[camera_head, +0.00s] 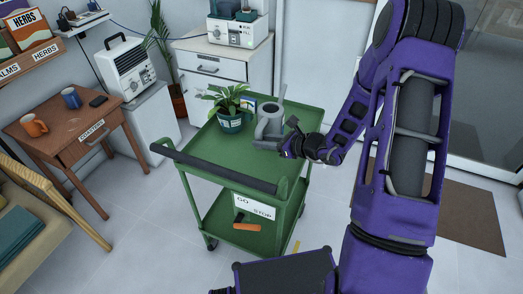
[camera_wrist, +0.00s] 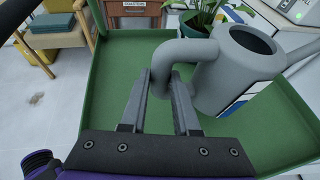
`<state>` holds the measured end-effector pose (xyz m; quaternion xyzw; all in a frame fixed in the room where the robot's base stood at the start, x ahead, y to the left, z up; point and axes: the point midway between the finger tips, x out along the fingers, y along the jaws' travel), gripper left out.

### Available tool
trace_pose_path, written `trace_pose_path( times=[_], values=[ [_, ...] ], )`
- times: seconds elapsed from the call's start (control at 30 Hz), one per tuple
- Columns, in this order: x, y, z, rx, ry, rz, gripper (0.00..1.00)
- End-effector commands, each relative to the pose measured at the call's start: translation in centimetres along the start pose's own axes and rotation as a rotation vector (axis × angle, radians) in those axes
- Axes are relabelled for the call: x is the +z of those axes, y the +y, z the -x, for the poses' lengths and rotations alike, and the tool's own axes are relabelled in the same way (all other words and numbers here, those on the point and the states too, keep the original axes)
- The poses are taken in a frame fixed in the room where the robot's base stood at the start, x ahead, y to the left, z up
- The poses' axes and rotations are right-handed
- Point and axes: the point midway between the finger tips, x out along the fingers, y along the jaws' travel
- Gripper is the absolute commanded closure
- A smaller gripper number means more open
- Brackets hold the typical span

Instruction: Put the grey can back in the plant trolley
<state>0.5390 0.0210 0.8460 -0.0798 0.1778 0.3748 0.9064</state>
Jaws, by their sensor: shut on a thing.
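The grey can (camera_head: 266,128) is a watering can with a spout and a loop handle. It is upright over the top tray of the green plant trolley (camera_head: 205,142), towards the far right. In the wrist view the can (camera_wrist: 222,75) fills the upper right, with the trolley's tray (camera_wrist: 115,65) below it. My gripper (camera_head: 286,143) reaches in from the right. Its fingers (camera_wrist: 163,85) are shut on the can's handle, one on each side. I cannot tell whether the can's base touches the tray or hangs just above it.
A potted plant (camera_head: 231,118) stands on the tray beside the can, on its left. The lower shelf holds an orange-handled tool (camera_head: 246,226). A wooden table (camera_head: 75,145) with mugs stands at left. The tray's near part is clear.

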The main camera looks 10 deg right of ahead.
Motion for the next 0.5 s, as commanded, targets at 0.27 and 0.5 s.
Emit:
trace_pose_path(
  times=[0.27,0.5],
  values=[
    [-2.5,0.0,-1.1,0.002,-0.002,0.001,1.0],
    [-5.0,0.0,-2.1,0.001,-0.002,0.002,1.0]
  ],
)
